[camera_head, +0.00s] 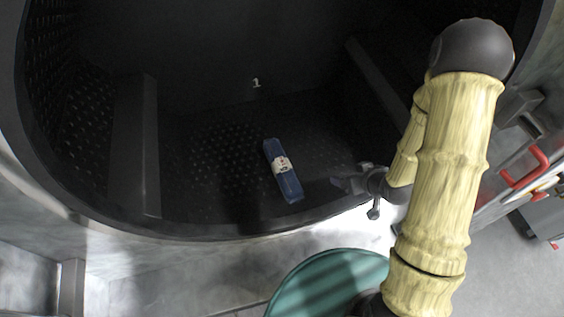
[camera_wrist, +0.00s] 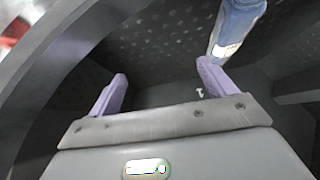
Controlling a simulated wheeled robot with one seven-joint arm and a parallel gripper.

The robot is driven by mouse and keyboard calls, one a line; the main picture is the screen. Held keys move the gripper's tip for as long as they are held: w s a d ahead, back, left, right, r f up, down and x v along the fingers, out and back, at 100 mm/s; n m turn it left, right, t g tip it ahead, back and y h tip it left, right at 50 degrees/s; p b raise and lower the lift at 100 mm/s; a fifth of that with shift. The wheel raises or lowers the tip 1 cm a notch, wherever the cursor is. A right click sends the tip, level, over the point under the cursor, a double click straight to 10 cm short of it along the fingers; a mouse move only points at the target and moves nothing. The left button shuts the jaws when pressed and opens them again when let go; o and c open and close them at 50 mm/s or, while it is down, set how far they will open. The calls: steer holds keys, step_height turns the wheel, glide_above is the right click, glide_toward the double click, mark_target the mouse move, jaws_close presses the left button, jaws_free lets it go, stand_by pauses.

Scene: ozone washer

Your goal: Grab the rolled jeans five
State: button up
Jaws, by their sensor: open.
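The rolled jeans (camera_head: 284,172) are a long blue roll with a pale label band. They lie on the perforated floor inside the dark washer drum, near its front rim. My gripper (camera_head: 345,184) is inside the drum opening, just right of the roll's lower end and apart from it. In the wrist view my gripper (camera_wrist: 158,85) shows two purple fingers spread apart with nothing between them. The jeans (camera_wrist: 236,27) show there beyond the right fingertip, with the top end cut off by the frame edge.
The drum rim (camera_head: 190,233) curves around the front below the jeans. Raised ribs (camera_head: 137,145) stand left and right on the drum wall. A teal round container (camera_head: 325,280) stands outside, below the opening. A red handle (camera_head: 528,165) is at the right. The drum floor around the jeans is clear.

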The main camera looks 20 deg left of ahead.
steer(key=s+a+y+p, duration=0.2)
steer(key=s+a+y, duration=0.3)
steer(key=a, duration=0.2)
steer(key=shift+s+f+p, duration=0.2)
steer(key=shift+f+p, duration=0.15)
steer(key=shift+p, duration=0.05)
steer(key=b, duration=1.2)
glide_toward(288, 168)
steer(key=shift+w+a+f, duration=0.1)
steer(key=shift+a+f, duration=0.15)
steer(key=shift+f, duration=0.45)
steer(key=shift+b+x, duration=1.15)
steer(key=shift+w+a+f+p, duration=0.25)
steer(key=shift+w+a+p, duration=0.4)
steer(key=shift+a, duration=0.2)
steer(key=shift+a, duration=0.1)
